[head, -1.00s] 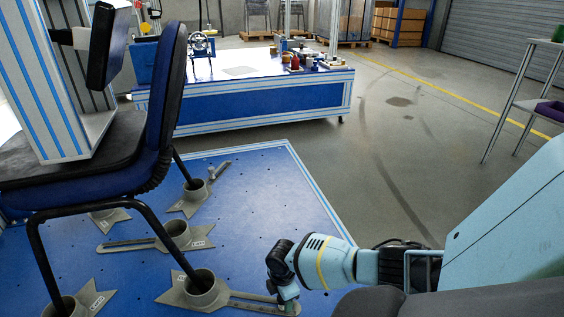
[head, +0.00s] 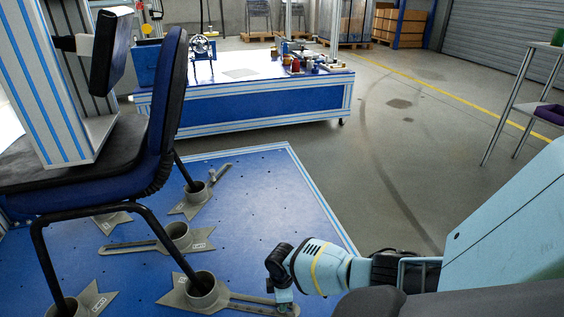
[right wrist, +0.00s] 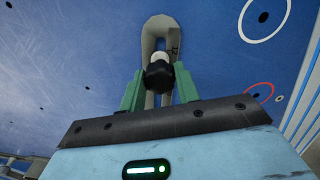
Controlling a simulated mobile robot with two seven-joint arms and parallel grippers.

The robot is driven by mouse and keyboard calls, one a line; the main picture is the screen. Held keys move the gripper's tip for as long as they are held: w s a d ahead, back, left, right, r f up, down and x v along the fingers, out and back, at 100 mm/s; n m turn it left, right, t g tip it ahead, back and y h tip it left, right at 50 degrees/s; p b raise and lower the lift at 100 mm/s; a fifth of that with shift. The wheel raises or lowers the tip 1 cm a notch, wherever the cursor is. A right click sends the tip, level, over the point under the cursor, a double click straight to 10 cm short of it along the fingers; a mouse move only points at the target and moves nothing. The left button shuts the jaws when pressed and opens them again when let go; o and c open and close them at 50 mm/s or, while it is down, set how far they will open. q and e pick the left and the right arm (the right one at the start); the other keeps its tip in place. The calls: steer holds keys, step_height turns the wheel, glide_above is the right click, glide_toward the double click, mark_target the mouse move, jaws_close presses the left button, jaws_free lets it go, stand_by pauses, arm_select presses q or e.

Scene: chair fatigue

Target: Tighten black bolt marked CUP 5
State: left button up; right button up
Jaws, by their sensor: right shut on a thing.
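The black bolt (right wrist: 158,76) sits at the slot of a grey slotted arm (right wrist: 160,30) in the right wrist view, with a pale round piece just beyond it. My right gripper (right wrist: 159,86) has its green fingers shut on the bolt's sides. In the head view, my right gripper (head: 284,298) points down at the outer end of the arm of the front grey cup base (head: 202,290); the bolt is hidden there. A chair leg stands in that cup. The label on this base is too small to read. My left gripper is not in view.
The blue-and-black chair (head: 160,120) stands on the blue platform (head: 285,200), its legs in several grey cup bases. A workbench (head: 250,110) with small items is behind. A shelf stand (head: 520,100) is at the right. The floor between is clear.

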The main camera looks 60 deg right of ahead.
steer(key=o, duration=1)
steer(key=n+b, duration=0.1)
steer(key=n, duration=0.2)
steer(key=shift+f, duration=0.1)
steer(key=shift+n, duration=0.5)
steer(key=n+b, duration=0.1)
steer(key=n, duration=0.3)
